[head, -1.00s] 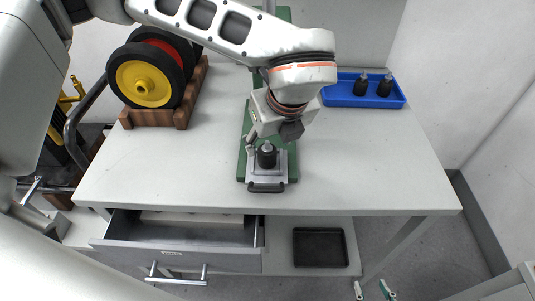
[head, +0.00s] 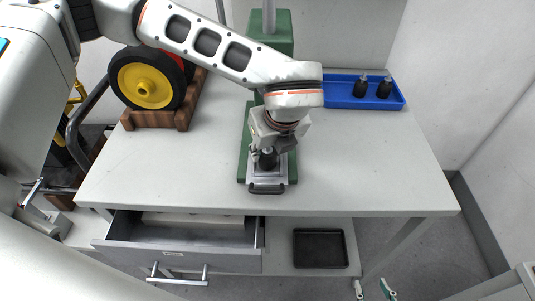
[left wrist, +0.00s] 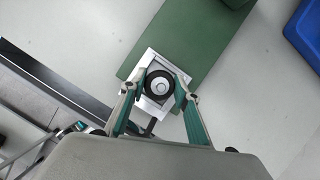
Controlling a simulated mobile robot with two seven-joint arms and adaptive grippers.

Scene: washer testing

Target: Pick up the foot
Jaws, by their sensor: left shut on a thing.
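The foot (head: 267,159) is a black round piece with a metal stud on top. It stands upright in the grey metal fixture (head: 266,188) on the green base of the test stand. In the left wrist view the foot (left wrist: 160,84) shows as a black ring with a bright centre. My left gripper (head: 267,153) reaches down over it, its teal-lined fingers shut on opposite sides of the foot. My right gripper (head: 374,290) shows only as two teal-tipped fingers, apart and empty, at the bottom edge of the head view.
Two more black feet (head: 372,88) stand in a blue tray (head: 342,100) at the back right. A wooden rack (head: 158,119) with wheels is at the back left. A drawer (head: 185,237) is open below the white table (head: 370,175). The table's right side is clear.

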